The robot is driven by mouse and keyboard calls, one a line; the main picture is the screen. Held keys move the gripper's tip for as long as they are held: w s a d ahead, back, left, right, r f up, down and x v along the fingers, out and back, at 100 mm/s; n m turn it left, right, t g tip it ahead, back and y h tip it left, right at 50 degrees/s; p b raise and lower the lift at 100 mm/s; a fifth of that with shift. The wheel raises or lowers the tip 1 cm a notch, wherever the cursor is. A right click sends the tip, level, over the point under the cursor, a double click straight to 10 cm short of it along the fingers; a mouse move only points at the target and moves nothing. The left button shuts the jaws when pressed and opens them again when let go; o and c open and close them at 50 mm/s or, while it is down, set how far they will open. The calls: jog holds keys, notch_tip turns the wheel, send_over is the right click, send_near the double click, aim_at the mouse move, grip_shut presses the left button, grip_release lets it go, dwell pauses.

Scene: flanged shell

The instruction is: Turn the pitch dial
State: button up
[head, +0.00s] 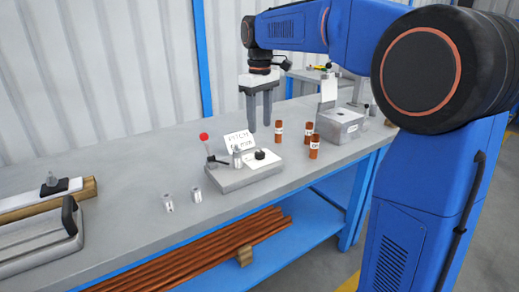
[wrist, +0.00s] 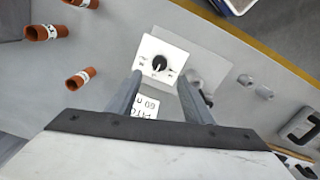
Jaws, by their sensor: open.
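The pitch dial (head: 260,154) is a small black knob on a white plate, on top of a low grey box (head: 240,178) on the bench. In the wrist view the dial (wrist: 159,63) has a white pointer mark and small printing around it, too small to read. A white card (head: 239,141) with lettering stands behind the box; it also shows in the wrist view (wrist: 147,105). My gripper (head: 260,126) is open and empty, pointing down above and behind the dial. In the wrist view the dial lies just beyond the fingertips (wrist: 160,77), between their lines.
A red-balled lever (head: 204,137) and a small metal cylinder (head: 237,159) are at the box's left. Three brown labelled bottles (head: 314,147) stand to the right, before another grey box (head: 340,125). Two metal cylinders (head: 168,202) stand left on the bench (head: 125,190).

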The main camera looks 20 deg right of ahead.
aim_at(260, 152)
notch_tip(260, 152, down, 10)
jog(key=shift+f, duration=0.15)
dwell(0.3)
jog(key=c, duration=1.1)
